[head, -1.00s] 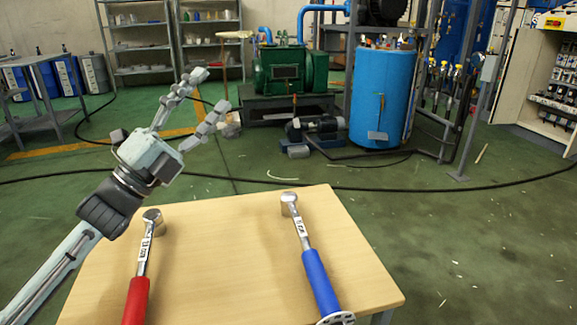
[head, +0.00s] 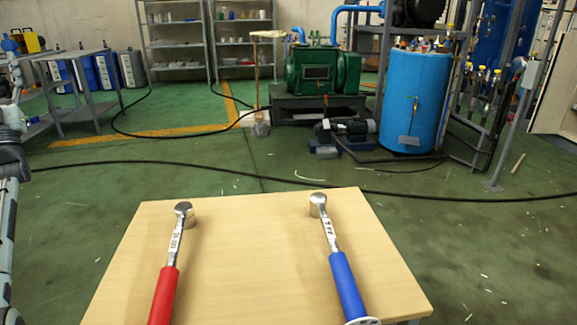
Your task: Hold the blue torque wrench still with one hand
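The blue torque wrench (head: 346,285) lies on the right part of the wooden table (head: 260,250). Its silver head (head: 318,204) points to the back, and its blue handle runs to the front edge. A white round piece (head: 362,321) shows at the handle's near end, cut off by the frame. A red-handled torque wrench (head: 164,293) lies to its left, roughly parallel. My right gripper is not in view.
The tabletop between the wrenches is clear. Behind it is open green floor with a black cable (head: 250,165) across it. Farther back stand a green pump (head: 322,72), a blue tank (head: 413,100), shelves (head: 180,45) and a grey bench (head: 75,55) at left.

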